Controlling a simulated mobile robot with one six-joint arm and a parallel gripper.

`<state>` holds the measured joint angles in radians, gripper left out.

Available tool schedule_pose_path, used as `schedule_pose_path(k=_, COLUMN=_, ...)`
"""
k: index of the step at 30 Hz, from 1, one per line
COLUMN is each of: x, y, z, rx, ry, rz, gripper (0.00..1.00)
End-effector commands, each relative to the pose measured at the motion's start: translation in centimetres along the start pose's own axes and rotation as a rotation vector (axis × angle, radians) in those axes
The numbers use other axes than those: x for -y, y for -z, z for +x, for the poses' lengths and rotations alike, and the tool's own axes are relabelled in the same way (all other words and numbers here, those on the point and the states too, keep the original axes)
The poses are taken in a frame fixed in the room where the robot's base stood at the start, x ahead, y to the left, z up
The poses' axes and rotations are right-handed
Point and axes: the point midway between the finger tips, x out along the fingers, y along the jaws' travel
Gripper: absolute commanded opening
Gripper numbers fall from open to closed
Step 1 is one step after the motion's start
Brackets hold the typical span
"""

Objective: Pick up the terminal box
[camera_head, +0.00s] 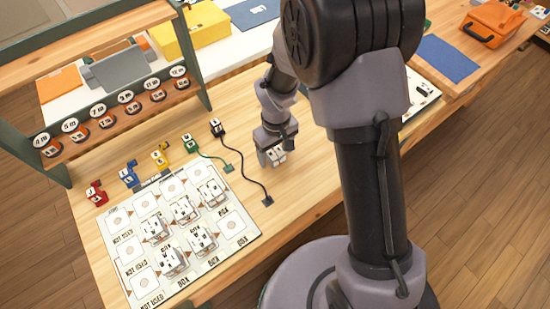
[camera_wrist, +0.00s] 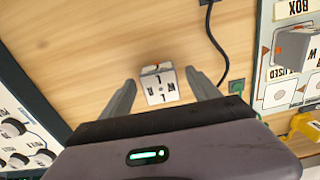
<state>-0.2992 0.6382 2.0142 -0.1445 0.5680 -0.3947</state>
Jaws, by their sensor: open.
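A small white terminal box (camera_wrist: 161,88) with black letters and an orange-red mark on its edge shows in the wrist view, between my two fingers. It also shows in the head view (camera_head: 278,156), at the tip of my gripper (camera_head: 268,146) over the wooden table. In the wrist view my gripper (camera_wrist: 160,77) is open, with a finger on each side of the box and a visible gap on both sides. Whether the fingertips are level with the box is hard to tell. Similar white boxes (camera_head: 183,209) stand on the printed board (camera_head: 232,252) to the left.
A black cable (camera_head: 252,170) and a green one (camera_head: 210,155) lie between box and board. Red (camera_head: 95,192), blue (camera_head: 128,175) and yellow (camera_head: 160,157) connectors line the board's back edge. A shelf rack (camera_head: 130,112) of labelled dials stands behind.

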Motion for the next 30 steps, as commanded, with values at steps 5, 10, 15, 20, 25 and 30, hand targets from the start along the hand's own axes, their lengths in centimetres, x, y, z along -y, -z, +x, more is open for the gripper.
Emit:
schedule_pose_path(k=5, x=0.0, y=0.0, z=1.0, rx=-0.001, ry=0.000, rz=0.000, gripper=0.71)
schedule_pose_path(k=10, x=0.0, y=0.0, z=0.9, rx=-0.001, ry=0.000, rz=0.000, gripper=0.51)
schedule_pose_path(k=15, x=0.0, y=0.0, z=0.9, rx=-0.001, ry=0.000, rz=0.000, gripper=0.18)
schedule_pose_path(k=20, x=0.0, y=0.0, z=0.9, rx=-0.001, ry=-0.001, rz=0.000, gripper=0.03)
schedule_pose_path(k=25, x=0.0, y=0.0, z=0.7, rx=-0.002, ry=-0.001, rz=0.000, gripper=0.03)
schedule_pose_path(k=30, x=0.0, y=0.1, z=-1.0, rx=-0.002, ry=-0.001, rz=0.000, gripper=0.03)
